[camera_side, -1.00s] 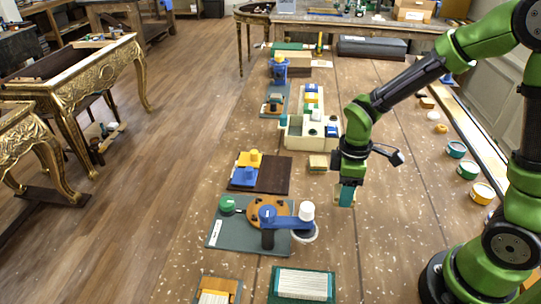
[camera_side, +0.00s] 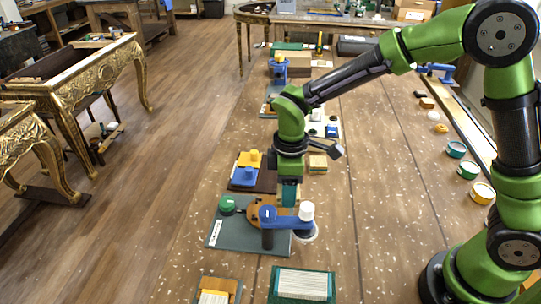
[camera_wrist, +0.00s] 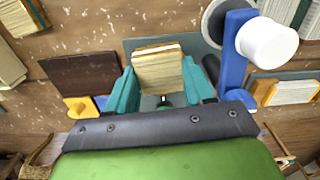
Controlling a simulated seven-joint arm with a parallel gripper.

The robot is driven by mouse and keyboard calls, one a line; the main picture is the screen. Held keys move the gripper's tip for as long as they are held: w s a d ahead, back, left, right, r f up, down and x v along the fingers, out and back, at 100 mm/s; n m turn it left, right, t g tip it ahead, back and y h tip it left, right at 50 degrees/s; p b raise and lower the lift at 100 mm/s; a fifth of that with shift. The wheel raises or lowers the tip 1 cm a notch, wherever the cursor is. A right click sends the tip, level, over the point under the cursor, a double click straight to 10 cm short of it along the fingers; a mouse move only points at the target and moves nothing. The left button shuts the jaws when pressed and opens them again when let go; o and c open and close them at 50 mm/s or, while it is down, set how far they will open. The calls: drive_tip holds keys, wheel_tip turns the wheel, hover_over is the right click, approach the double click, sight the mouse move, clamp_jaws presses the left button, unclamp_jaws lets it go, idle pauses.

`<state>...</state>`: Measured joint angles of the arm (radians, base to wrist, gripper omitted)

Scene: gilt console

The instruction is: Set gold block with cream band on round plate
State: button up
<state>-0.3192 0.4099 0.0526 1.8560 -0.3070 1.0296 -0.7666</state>
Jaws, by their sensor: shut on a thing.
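My gripper (camera_side: 289,193) has teal fingers, which also show in the wrist view (camera_wrist: 160,85). It is shut on the gold block with cream band (camera_wrist: 158,72), whose pale face and brown-gold edge show between the fingers. In the side view the fingers hide most of the block. The round plate (camera_side: 256,208) is a wooden disc on a grey-green board (camera_side: 226,236). My gripper is over the plate's right part in the side view; whether the block touches it I cannot tell. In the wrist view the block and fingers hide most of the plate.
A blue arm-like piece (camera_side: 287,222) with a white cap (camera_side: 306,211) stands close beside the plate, near my fingers. A green knob (camera_side: 227,204) is at the board's left. Another small tan block (camera_side: 318,163) lies behind.

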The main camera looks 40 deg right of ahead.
drive_tip(key=w+a+r+m, duration=0.1)
drive_tip(key=w+a+r, duration=0.2)
drive_tip(key=w, duration=0.1)
drive_tip(key=shift+s+f, duration=0.2)
drive_tip(key=shift+f, duration=3.6)
drive_tip(key=shift+f, duration=0.2)
drive_tip(key=o, duration=1.1)
drive_tip(key=shift+r, duration=0.1)
wheel_tip(320, 180, up, 17)
drive_tip(key=shift+f, duration=0.15)
